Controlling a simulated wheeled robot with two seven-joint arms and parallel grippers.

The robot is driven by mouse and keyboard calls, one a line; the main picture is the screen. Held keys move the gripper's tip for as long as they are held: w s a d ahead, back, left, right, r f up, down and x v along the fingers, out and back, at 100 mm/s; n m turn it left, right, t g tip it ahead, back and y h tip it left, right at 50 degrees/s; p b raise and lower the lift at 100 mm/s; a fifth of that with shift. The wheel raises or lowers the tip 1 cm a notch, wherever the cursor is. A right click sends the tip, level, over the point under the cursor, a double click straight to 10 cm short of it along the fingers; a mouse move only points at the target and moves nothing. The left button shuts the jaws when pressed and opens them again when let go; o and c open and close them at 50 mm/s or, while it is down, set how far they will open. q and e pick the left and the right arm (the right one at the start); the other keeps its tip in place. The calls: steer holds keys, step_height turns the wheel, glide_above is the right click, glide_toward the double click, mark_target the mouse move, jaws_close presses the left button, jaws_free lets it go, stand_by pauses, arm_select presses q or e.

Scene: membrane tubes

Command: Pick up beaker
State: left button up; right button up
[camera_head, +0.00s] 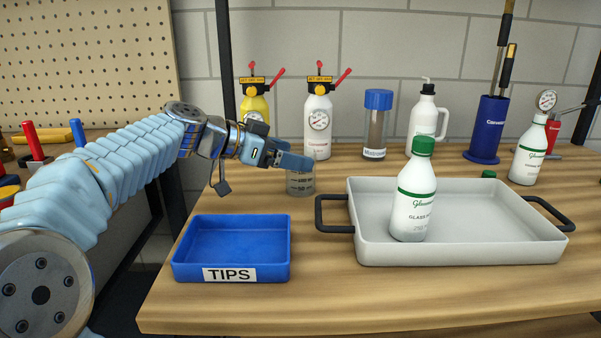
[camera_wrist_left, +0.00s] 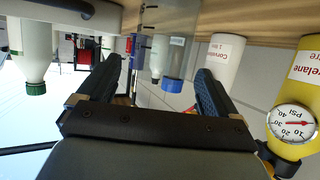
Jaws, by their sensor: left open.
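The beaker (camera_head: 300,184) is clear, with dark graduation marks, and stands upright on the wooden bench left of the grey tray. My left gripper (camera_head: 290,159) is at the beaker's upper part and hides its rim in the head view. In the left wrist view, which is upside down, the see-through beaker (camera_wrist_left: 180,22) shows between the two spread fingers of the left gripper (camera_wrist_left: 160,82). A gap shows on both sides, so the gripper is open around the beaker and not closed on it. My right gripper is not in view.
A blue TIPS bin (camera_head: 230,221) stands at front left. A grey tray (camera_head: 500,255) holds a green-capped bottle (camera_head: 414,200). Behind the beaker stand a white gauge bottle (camera_head: 317,130), a yellow one (camera_head: 254,106) and a blue-capped jar (camera_head: 375,130). The bench front is clear.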

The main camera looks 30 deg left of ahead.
arm_select(q)
steer(key=shift+x, duration=1.6)
steer(key=c, duration=1)
steer(key=shift+r, duration=0.1)
steer(key=shift+c, duration=0.2)
